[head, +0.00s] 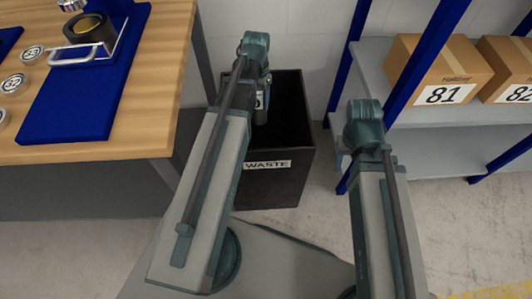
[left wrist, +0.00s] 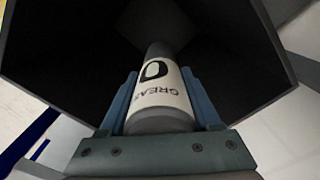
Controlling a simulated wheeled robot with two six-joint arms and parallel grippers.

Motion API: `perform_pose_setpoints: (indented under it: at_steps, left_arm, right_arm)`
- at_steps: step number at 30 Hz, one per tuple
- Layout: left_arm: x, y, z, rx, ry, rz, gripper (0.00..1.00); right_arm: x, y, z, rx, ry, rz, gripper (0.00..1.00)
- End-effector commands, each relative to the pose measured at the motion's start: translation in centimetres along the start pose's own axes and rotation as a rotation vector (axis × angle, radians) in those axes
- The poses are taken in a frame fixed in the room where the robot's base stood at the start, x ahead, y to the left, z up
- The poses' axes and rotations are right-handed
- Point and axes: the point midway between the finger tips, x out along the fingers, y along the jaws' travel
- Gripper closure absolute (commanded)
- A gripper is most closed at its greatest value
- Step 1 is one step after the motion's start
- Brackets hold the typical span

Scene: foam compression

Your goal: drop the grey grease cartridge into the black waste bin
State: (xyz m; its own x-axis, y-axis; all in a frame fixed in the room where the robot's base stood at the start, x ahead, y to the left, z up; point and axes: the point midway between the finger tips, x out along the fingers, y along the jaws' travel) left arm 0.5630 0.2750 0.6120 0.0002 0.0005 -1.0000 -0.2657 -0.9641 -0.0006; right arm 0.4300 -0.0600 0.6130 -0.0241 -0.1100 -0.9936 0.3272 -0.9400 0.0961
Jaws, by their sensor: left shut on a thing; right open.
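The grey grease cartridge (left wrist: 162,95), with a white label reading GREASE and a large 0, sits between the two blue fingers of my left gripper (left wrist: 163,100), which is shut on it. In the left wrist view its far end points into the dark inside of the black waste bin (left wrist: 70,60). In the head view the bin (head: 280,182), marked WASTE, stands upright on the floor. The cartridge (head: 262,112) shows beside my left forearm, over the bin's opening. My right gripper (head: 344,162) is open, mostly hidden behind its own arm, right of the bin.
A wooden workbench (head: 150,110) with a blue mat (head: 85,100), a metal-handled fixture (head: 88,35) and several round tins stands left of the bin. A blue and grey shelf rack (head: 440,118) with numbered cardboard boxes (head: 437,70) stands on the right.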

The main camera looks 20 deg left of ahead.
Motion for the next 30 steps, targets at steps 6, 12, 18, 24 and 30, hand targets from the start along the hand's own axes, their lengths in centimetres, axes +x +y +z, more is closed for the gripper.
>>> perform_pose_setpoints:
  at_steps: [6,12,18,24,30]
  left_arm:
    - [-0.1,0.0,0.0,0.0,0.0,0.0,0.22]
    - [-0.1,0.0,0.0,0.0,0.0,0.0,0.01]
    - [-0.1,0.0,0.0,0.0,0.0,0.0,0.01]
    - [-0.8,0.0,0.0,0.0,0.0,0.0,0.01]
    - [-2.7,0.0,0.0,0.0,0.0,0.0,0.01]
  right_arm:
    - [-0.1,0.0,0.0,0.0,0.0,0.0,0.5]
    - [-0.1,0.0,0.0,0.0,0.0,0.0,0.5]
    - [-0.1,0.0,0.0,0.0,0.0,0.0,0.5]
    - [-0.8,0.1,0.1,0.0,0.0,0.0,0.5]
    - [-2.7,0.2,0.2,0.0,0.0,-0.001,0.5]
